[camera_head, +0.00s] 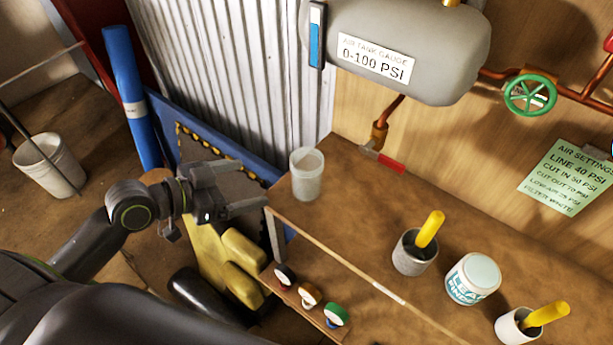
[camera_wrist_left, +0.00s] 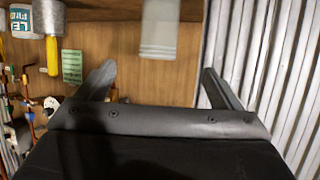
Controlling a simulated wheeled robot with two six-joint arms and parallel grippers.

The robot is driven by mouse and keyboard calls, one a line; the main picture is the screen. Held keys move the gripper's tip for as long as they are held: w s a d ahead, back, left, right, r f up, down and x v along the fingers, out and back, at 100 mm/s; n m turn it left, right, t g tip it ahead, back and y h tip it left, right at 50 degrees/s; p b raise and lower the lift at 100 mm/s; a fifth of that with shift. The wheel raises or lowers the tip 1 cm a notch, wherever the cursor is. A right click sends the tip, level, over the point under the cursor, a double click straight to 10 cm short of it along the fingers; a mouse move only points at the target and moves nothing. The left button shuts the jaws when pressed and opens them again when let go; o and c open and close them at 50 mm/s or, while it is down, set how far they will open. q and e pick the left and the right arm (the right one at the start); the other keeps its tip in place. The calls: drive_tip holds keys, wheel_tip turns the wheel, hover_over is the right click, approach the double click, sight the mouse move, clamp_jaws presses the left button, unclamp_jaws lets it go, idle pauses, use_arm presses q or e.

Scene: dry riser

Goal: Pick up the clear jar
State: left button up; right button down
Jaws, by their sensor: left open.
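The clear jar (camera_head: 307,174) stands upright on the brown bench near its left end, in front of the corrugated metal wall. My left gripper (camera_head: 254,187) is open and empty, to the left of the jar and apart from it, with its fingers pointing toward it. In the left wrist view the jar (camera_wrist_left: 159,28) shows at the top, between and beyond the two open fingers (camera_wrist_left: 156,85). My right gripper is not in view.
A grey cup with a yellow handle (camera_head: 413,253), a white labelled tub (camera_head: 472,279) and another cup (camera_head: 517,326) stand to the right on the bench (camera_head: 365,215). A grey tank (camera_head: 410,50) hangs above.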

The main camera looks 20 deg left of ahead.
sight(292, 173)
use_arm(q)
drive_tip(key=p+x, duration=0.1)
drive_tip(key=x, duration=0.8)
drive_tip(key=shift+w+d+f, duration=0.15)
drive_tip(key=shift+w+d, duration=0.05)
drive_tip(key=shift+w, duration=0.05)
drive_tip(key=shift+w+d+f, duration=0.3)
drive_tip(key=shift+w+d, duration=0.1)
drive_tip(key=shift+w, duration=0.1)
drive_tip(key=p+x, duration=0.2)
drive_tip(key=x, duration=0.2)
drive_tip(key=shift+w+d, duration=0.2)
drive_tip(key=shift+d, duration=0.05)
drive_tip(key=shift+w+d+f, duration=0.15)
drive_tip(key=shift+f, duration=0.1)
drive_tip(key=shift+c, duration=0.2)
drive_tip(key=c, duration=1)
drive_tip(key=shift+c, duration=0.5)
